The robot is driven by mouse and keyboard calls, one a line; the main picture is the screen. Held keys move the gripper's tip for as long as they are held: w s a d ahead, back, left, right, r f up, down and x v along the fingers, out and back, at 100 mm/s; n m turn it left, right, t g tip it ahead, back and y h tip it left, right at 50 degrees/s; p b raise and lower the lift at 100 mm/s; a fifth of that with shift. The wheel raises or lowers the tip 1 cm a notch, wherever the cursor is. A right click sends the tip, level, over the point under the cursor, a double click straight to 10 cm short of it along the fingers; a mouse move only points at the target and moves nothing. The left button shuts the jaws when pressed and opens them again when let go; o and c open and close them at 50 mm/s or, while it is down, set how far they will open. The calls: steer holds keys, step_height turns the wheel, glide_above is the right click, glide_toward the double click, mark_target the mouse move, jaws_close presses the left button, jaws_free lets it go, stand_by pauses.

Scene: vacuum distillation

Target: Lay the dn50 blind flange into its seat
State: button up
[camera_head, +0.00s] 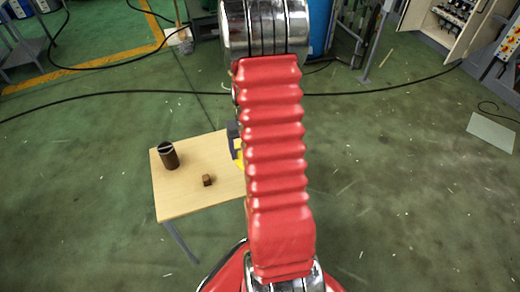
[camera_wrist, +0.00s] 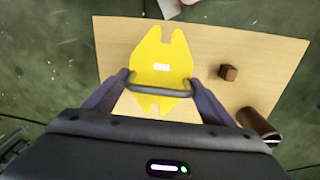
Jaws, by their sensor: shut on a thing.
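A yellow plate (camera_wrist: 160,60) with notched ends, a small white label and a grey bar handle (camera_wrist: 158,93) shows in the wrist view; I take it to be the dn50 blind flange. My gripper (camera_wrist: 159,88) has one finger at each end of the handle and is shut on it. The plate is over the wooden table; I cannot tell whether it touches the top. In the head view only a sliver of the yellow plate (camera_head: 239,158) shows beside my red arm, which hides most of the gripper. I cannot make out a seat.
The small wooden table (camera_head: 178,205) also bears a dark open tube (camera_head: 169,157) and a small brown block (camera_head: 207,180). In the wrist view the block (camera_wrist: 228,72) and tube (camera_wrist: 257,127) are right of the gripper. Cables cross the green floor.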

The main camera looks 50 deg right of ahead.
steer(key=w+a+f+n, duration=0.1)
steer(key=w+a+n, duration=0.2)
steer(key=w+a, duration=0.4)
steer(key=w+a+f+n, duration=0.1)
steer(key=w+a+n, duration=0.3)
steer(key=a, duration=2.1)
steer(key=w, duration=0.3)
steer(key=shift+w+a+f, duration=0.15)
steer(key=shift+a+f, duration=0.05)
steer(key=shift+d, duration=0.1)
